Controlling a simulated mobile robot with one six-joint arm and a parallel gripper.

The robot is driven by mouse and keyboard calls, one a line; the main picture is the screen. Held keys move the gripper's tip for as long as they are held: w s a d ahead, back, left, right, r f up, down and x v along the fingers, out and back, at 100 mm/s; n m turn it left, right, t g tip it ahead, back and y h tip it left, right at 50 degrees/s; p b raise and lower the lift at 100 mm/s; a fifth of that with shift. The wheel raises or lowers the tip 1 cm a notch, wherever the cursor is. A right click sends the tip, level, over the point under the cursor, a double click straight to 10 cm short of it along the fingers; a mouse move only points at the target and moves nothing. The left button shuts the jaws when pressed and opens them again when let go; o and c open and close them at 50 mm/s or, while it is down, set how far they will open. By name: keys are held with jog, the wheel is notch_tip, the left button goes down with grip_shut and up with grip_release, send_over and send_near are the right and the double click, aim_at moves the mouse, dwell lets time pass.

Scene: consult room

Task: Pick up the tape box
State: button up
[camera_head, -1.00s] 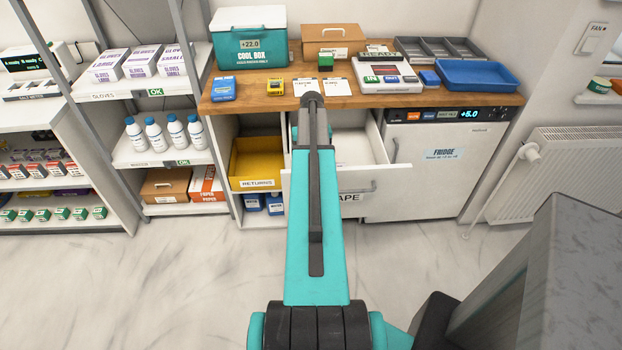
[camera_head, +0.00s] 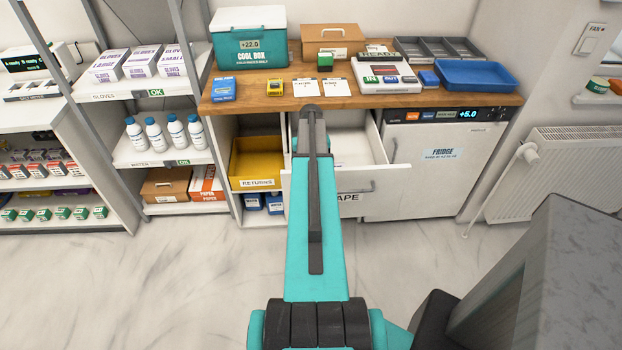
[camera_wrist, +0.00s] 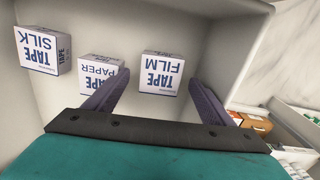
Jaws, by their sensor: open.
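Three white and blue tape boxes lie in the open white drawer (camera_head: 393,184), seen in the wrist view: the silk tape box (camera_wrist: 42,50) at left, the paper tape box (camera_wrist: 98,72) beside it, and the film tape box (camera_wrist: 161,74) in the middle. My gripper (camera_wrist: 158,80) is open and empty. The film tape box shows between its fingertips, and the left finger overlaps the paper tape box's edge. I cannot tell how far above the boxes the fingers are. In the head view my arm hides the gripper and part of the drawer.
Above the drawer is a wooden counter (camera_head: 375,101) with a cool box (camera_head: 249,52), a blue tray (camera_head: 477,74) and small items. A yellow returns bin (camera_head: 257,158) stands left of the drawer, the fridge (camera_head: 440,165) right. The drawer walls surround the boxes.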

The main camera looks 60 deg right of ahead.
jog(key=shift+w+f+p, duration=0.1)
jog(key=shift+f+p, duration=0.5)
jog(key=shift+f, duration=1.4)
jog(key=c, duration=1.2)
